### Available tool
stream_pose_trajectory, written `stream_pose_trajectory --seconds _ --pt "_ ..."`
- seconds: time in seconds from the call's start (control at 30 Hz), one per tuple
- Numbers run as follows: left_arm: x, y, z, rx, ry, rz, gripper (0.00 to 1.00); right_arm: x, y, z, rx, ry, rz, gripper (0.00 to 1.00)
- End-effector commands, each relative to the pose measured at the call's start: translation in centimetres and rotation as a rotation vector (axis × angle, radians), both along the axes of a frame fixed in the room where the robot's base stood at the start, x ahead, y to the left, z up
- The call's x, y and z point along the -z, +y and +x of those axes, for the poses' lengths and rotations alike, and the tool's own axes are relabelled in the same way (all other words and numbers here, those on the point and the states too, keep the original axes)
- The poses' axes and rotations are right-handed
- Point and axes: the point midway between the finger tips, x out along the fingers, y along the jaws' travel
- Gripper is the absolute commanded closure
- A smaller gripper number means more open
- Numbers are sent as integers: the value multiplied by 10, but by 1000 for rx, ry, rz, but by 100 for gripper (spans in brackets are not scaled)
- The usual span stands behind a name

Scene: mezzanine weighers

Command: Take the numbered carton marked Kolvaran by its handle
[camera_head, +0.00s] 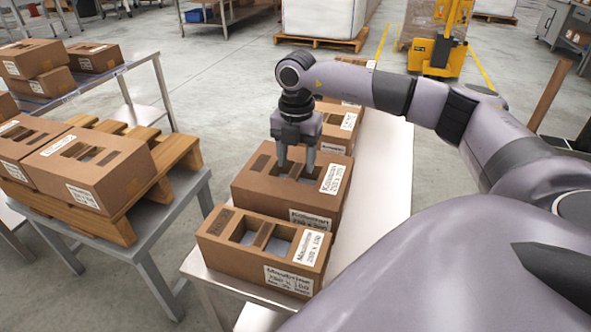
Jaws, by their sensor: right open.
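The brown carton marked Kolvaran (255,194) stands on a light table, with white labels on its top and front. Its top has openings with a strip of cardboard between them as a handle, partly hidden by my gripper. My right gripper (296,167) points straight down over these openings, open, one finger to each side of the middle. I cannot tell whether the fingertips are inside the openings or just above them. My left gripper is not in view.
A similar carton with a different label (228,253) stands close in front on the same table (388,165). More cartons stand behind. At left, cartons (128,175) sit on a wooden pallet (172,168). A yellow pallet truck (437,52) stands at the back.

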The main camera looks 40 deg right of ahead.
Motion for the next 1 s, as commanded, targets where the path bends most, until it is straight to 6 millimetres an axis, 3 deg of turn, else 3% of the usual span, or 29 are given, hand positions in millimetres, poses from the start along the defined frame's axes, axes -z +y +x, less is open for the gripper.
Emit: stream_pose_trajectory --seconds 0.3,0.63,0.8,1.0 --pt "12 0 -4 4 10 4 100 46 2 5 0 2 0 45" --pt "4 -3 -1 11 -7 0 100 52 2 5 -1 0 0 45" --pt "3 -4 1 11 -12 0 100 52 2 5 -1 0 0 100" --pt "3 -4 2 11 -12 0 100 52 2 5 -1 -1 0 100"
